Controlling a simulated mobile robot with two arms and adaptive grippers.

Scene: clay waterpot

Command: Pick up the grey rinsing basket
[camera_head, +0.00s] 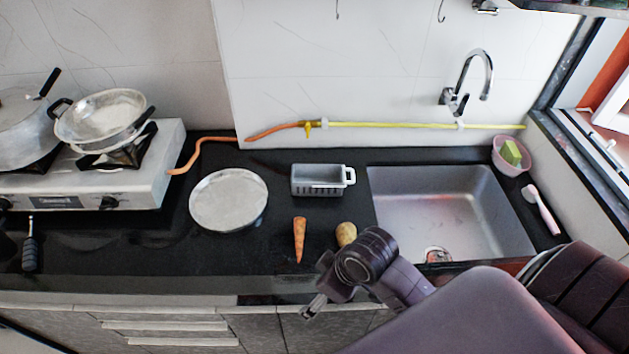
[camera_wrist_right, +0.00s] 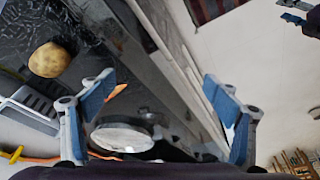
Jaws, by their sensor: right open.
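The grey rinsing basket (camera_head: 318,184) stands upright on the black counter, left of the sink in the head view. It has slots along its front wall and a white handle at its right end. Part of it shows at the left edge of the right wrist view (camera_wrist_right: 35,103), partly outside the picture. My right gripper (camera_head: 314,308) is at the counter's front edge, nearer than the basket and well apart from it. In the wrist view its blue-padded fingers (camera_wrist_right: 160,85) are spread with nothing between them. A small part of what looks like my left gripper (camera_wrist_right: 291,12) shows at the top right.
A carrot (camera_head: 299,240) and a potato (camera_head: 346,234) lie in front of the basket. A round metal lid or plate (camera_head: 229,200) lies left of it. The sink (camera_head: 450,205) is to the right. A hose (camera_head: 400,125) runs behind. A stove (camera_head: 150,175) with pans stands left.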

